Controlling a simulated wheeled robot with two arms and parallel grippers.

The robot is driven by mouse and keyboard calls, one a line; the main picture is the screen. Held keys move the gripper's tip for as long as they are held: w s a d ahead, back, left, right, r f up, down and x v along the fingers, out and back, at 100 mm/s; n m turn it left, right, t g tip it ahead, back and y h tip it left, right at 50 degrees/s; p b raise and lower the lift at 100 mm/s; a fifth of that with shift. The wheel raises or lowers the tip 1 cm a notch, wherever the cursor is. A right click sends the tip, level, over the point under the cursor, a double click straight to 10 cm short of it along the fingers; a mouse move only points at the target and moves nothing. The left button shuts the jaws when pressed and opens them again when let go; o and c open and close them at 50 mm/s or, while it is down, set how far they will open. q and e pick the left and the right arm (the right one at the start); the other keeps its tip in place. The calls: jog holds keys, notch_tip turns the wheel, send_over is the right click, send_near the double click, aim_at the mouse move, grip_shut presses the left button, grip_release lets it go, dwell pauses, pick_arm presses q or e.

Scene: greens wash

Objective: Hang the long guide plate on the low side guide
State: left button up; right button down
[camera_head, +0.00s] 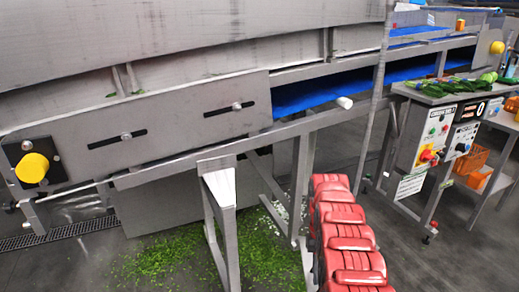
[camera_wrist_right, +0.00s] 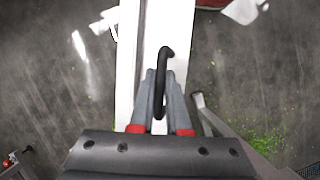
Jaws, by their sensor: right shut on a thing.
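In the head view a long steel side plate (camera_head: 180,128) with slots and knobs is on the side of the conveyor. A steel rail (camera_head: 300,124) runs below it. I cannot tell for sure which piece is the long guide plate. My left gripper is not in view.
The blue belt (camera_head: 305,95) shows in an opening right of the slotted plate. Green scraps (camera_head: 165,260) litter the floor. A control box (camera_head: 432,135) stands at the right.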

jog(key=s+r+p, duration=0.2)
jog(key=r+p, duration=0.5)
jog(key=r, duration=0.1)
jog(key=s+r+p, duration=0.2)
jog(key=r+p, duration=0.4)
jog(key=r, duration=0.2)
jog(key=shift+s+r+p, duration=0.25)
jog(key=shift+r+p, duration=0.15)
